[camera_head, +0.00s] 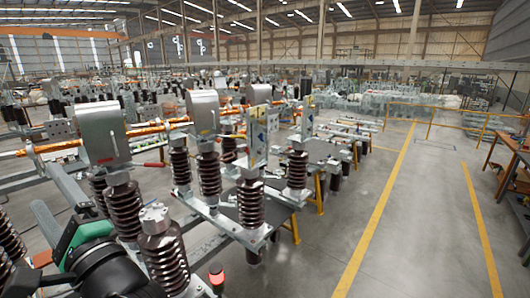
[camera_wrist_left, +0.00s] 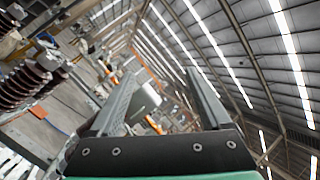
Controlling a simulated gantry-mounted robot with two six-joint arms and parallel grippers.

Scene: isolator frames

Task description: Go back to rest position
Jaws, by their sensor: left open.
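My left gripper (camera_head: 58,203) is at the lower left of the head view, with its black and green wrist below it. In the left wrist view its two grey fingers (camera_wrist_left: 162,88) stand well apart with nothing between them, so it is open and empty. It is close to the isolator frame (camera_head: 205,215), with its brown ribbed insulators (camera_head: 163,252) just to the right in the head view. I cannot tell the exact gap to them. My right gripper is in neither view.
Metal housings (camera_head: 100,132) and orange-copper bars (camera_head: 60,146) top the insulators. A red-topped post (camera_head: 217,276) stands at the bottom. Grey floor (camera_head: 420,220) with yellow lines lies open to the right. A wooden bench (camera_head: 515,148) is at the far right.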

